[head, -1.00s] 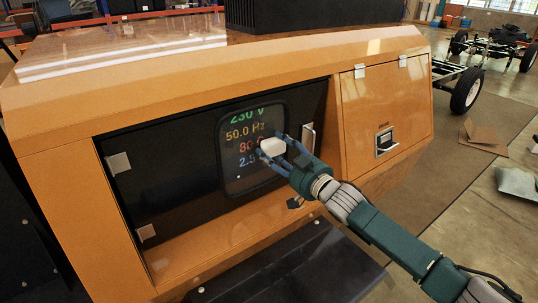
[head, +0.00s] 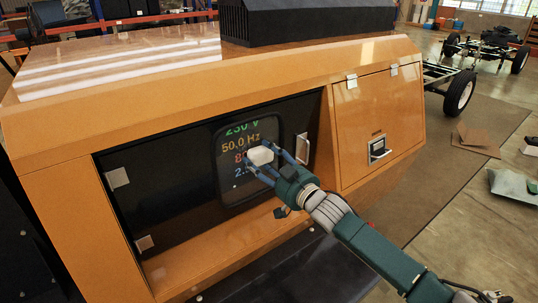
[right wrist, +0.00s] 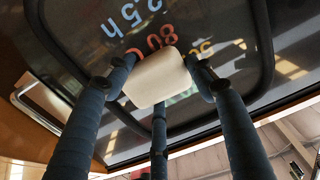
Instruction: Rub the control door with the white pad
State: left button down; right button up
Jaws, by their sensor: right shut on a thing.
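The control door (head: 180,200) is a dark panel set in the orange cabinet, with a rounded display window showing coloured readings such as 230 V and 50.0 Hz. My right gripper (head: 262,160) is shut on the white pad (head: 261,155), in front of the window over the lower readings. In the right wrist view, the fingers hold the white pad (right wrist: 156,78) against the view of the window with its red and white digits. I cannot tell whether the pad touches the glass. My left gripper is not in view.
The orange cabinet (head: 60,140) surrounds the door. A silver door handle (head: 302,148) stands just right of the window. A closed orange side hatch (head: 375,120) with a latch is farther right. A wheeled chassis (head: 460,92) stands on the floor behind.

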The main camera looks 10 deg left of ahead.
aim_at(243, 153)
jog(key=shift+s+a+r+p, duration=0.5)
jog(key=shift+s+a+p, duration=0.35)
jog(key=shift+s+a+r+p, duration=0.5)
jog(key=shift+s+a+p, duration=0.3)
jog(key=shift+p, duration=0.05)
jog(key=shift+w+d+f, duration=0.1)
jog(key=shift+w+d, duration=0.1)
jog(key=shift+d, duration=0.05)
jog(key=w+d+b, duration=0.2)
jog(key=w+d, duration=0.3)
jog(key=shift+w+d+b, duration=0.15)
jog(key=shift+b, duration=0.2)
jog(key=p+v, duration=0.5)
jog(key=v, duration=0.1)
